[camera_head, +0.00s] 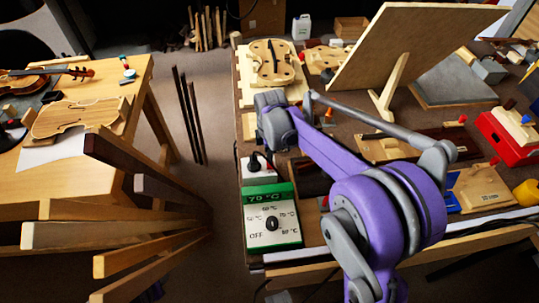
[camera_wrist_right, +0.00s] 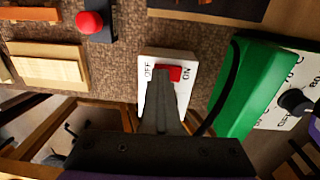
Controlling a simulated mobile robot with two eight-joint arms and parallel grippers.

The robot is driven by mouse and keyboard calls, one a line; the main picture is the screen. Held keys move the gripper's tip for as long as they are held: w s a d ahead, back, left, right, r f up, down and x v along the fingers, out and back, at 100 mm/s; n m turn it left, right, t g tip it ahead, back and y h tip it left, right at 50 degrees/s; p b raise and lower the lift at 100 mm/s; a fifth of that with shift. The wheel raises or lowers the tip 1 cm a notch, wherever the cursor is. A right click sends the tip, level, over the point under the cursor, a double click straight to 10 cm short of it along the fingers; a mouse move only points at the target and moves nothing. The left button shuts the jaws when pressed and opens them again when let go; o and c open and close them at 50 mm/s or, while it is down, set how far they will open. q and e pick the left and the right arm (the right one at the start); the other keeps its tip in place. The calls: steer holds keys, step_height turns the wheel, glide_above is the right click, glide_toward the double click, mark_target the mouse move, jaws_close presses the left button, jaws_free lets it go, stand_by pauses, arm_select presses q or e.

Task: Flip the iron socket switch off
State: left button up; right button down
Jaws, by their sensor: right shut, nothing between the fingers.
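The white iron socket (camera_wrist_right: 150,62) shows in the wrist view, marked OFF on the left and ON on the right. Its red switch (camera_wrist_right: 175,73) lies between the marks, close to ON; its left part is partly hidden by my fingertips. My right gripper (camera_wrist_right: 162,80) is shut and empty, its tips over the socket at the switch. I cannot tell whether they touch it. In the head view the socket (camera_head: 247,177) sits at the bench's left edge, below my right wrist. My left gripper is not in view.
The green and white temperature controller (camera_head: 262,235), showing 70 °C, stands right beside the socket. A black cable (camera_wrist_right: 228,90) runs between them in the wrist view. A block with a red knob (camera_wrist_right: 90,22) lies nearby. Violin parts and a leaning board (camera_head: 400,45) crowd the bench.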

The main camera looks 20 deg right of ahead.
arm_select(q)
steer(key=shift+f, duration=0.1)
arm_select(e)
steer(key=shift+s+a+f, duration=0.3)
steer(key=shift+s+f, duration=0.1)
steer(key=shift+s, duration=0.15)
steer(key=shift+r, duration=0.2)
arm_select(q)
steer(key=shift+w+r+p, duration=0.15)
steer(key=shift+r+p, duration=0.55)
arm_select(e)
step_height(320, 180, up, 11)
steer(key=shift+w+d+r, duration=0.15)
steer(key=shift+w+d, duration=0.1)
step_height(320, 180, up, 3)
steer(key=s, duration=0.1)
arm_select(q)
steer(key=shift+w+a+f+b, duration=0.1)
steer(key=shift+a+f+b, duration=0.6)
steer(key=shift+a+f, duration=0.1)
arm_select(e)
glide_toward(272, 166)
steer(key=shift+t, duration=0.4)
steer(key=f, duration=0.2)
steer(key=w+f, duration=0.1)
steer(key=f, duration=0.1)
steer(key=w+f, duration=0.1)
steer(key=f, duration=0.1)
steer(key=shift+d+f, duration=0.1)
steer(key=shift+f, duration=0.3)
